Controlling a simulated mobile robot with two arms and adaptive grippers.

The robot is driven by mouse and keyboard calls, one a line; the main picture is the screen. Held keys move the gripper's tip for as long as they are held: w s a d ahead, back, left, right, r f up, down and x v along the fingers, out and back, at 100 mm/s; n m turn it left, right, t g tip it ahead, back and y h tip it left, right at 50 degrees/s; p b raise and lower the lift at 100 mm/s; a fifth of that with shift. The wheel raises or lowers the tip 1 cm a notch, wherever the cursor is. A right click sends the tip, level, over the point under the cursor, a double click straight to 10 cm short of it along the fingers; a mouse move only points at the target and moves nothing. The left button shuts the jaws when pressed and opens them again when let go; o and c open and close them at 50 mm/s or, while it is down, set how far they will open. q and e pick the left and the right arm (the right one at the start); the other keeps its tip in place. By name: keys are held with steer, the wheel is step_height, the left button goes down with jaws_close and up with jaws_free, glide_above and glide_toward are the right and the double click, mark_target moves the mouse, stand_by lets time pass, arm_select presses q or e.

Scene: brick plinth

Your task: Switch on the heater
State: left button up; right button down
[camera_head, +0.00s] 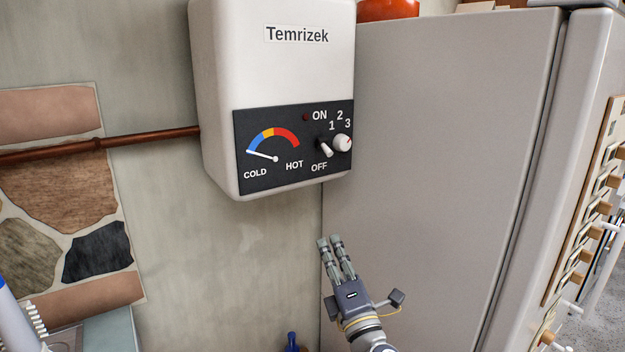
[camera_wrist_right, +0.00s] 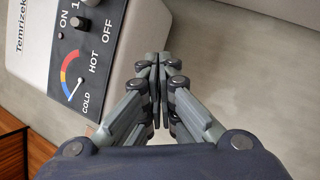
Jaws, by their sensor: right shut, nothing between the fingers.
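The white heater (camera_head: 270,55) hangs on the wall, with a black control panel (camera_head: 280,185) on its lower front. The panel has a gauge with its needle at the COLD end, a small dark red lamp (camera_head: 306,117) beside ON, a toggle switch (camera_head: 325,148) tilted down toward OFF and a round white knob (camera_head: 342,143) by the numbers. My right gripper (camera_head: 330,242) is below the panel, apart from it, shut and empty. In the right wrist view the shut fingertips (camera_wrist_right: 158,60) show beside the heater (camera_wrist_right: 60,45). My left gripper is out of sight.
A tall grey cabinet (camera_head: 430,150) stands right of the heater, close to my right gripper. A copper pipe (camera_head: 120,140) runs into the heater's left side. Stone patches (camera_head: 70,200) cover the left wall. A blue bottle top (camera_head: 292,342) shows at the bottom.

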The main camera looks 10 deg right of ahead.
mark_target(326, 148)
steer(key=s+a+r+n+t+y, duration=0.1)
steer(key=s+r+n+t, duration=0.1)
steer(key=r, duration=0.7)
steer(key=shift+s+r+b, duration=0.2)
steer(key=shift+s+b, duration=0.1)
steer(key=shift+s, duration=0.4)
steer(key=shift+p+x, duration=1.55)
steer(key=shift+x, duration=3.45)
steer(key=shift+s+r, duration=0.1)
steer(key=shift+r, duration=0.05)
